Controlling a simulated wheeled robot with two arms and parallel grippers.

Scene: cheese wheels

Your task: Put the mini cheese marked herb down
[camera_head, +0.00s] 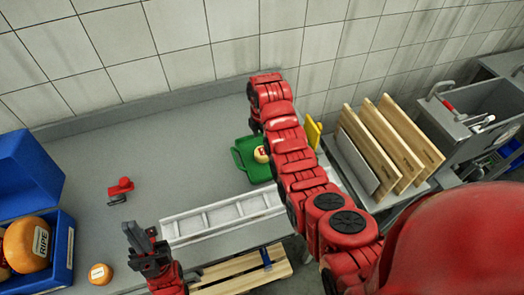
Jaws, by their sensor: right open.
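A small pale yellow cheese (260,154) with a partly red label sits in the green tray (245,167); my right arm partly covers both. A small orange cheese (100,274) with a white label lies at the front left of the counter. I cannot read either small label, so I cannot tell which is herb. My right gripper (254,126) is mostly hidden behind its arm, near the back edge of the tray; only a dark part shows. My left gripper (137,238) is at the counter's front, right of the orange cheese, with no cheese visible in it.
A blue crate (62,250) at the left holds large orange cheeses, one labelled RIPE. A red-and-dark item (121,188) lies on the grey counter (190,130). A white rack (222,216) lies along the front. Wooden boards (395,140) and a sink stand right.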

